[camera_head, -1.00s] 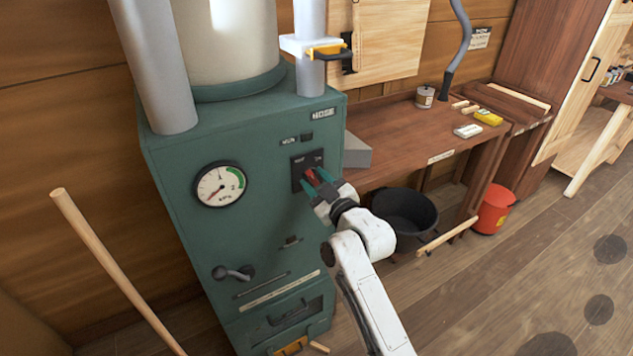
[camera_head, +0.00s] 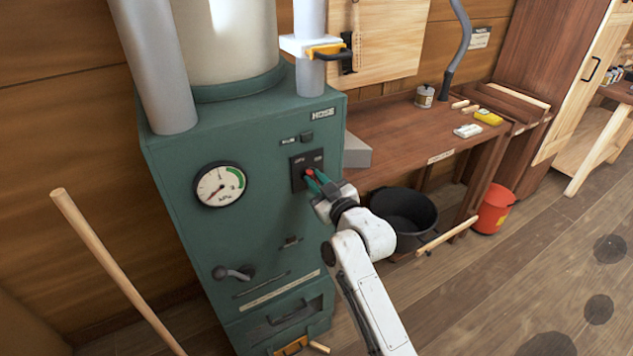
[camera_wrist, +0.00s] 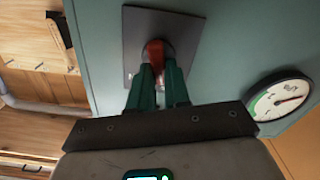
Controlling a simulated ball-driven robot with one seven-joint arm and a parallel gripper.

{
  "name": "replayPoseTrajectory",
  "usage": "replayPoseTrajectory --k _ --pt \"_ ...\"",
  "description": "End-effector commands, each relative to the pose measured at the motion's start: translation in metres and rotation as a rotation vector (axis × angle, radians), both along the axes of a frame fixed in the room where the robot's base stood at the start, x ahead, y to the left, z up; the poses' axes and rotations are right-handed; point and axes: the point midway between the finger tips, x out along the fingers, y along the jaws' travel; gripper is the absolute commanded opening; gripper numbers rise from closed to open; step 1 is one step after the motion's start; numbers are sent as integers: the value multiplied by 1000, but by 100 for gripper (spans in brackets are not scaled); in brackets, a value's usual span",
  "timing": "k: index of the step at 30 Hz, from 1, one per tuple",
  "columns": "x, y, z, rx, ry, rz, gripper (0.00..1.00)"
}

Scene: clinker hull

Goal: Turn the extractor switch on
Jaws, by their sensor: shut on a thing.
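The extractor switch is a red knob (camera_head: 308,172) on a dark square plate (camera_head: 298,161) on the front of the green extractor cabinet (camera_head: 262,150). It also shows in the wrist view as a red knob (camera_wrist: 154,49) on its grey plate (camera_wrist: 136,22). My gripper (camera_head: 312,179) reaches it from the lower right, and its green fingers (camera_wrist: 158,76) are drawn close together on the knob. The fingers hide part of the knob, so its exact setting is hard to read.
A round gauge (camera_head: 220,185) and a grey crank handle (camera_head: 233,272) are on the cabinet front. A workbench (camera_head: 425,150) stands to the right, with a black tub (camera_head: 404,212) and red bucket (camera_head: 494,208) below. A wooden pole (camera_head: 112,266) leans at left.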

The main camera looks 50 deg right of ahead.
Motion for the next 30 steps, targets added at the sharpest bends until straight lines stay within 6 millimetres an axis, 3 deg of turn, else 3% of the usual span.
replayPoseTrajectory --k 30 --pt "-2 -7 0 809 -231 1 0"
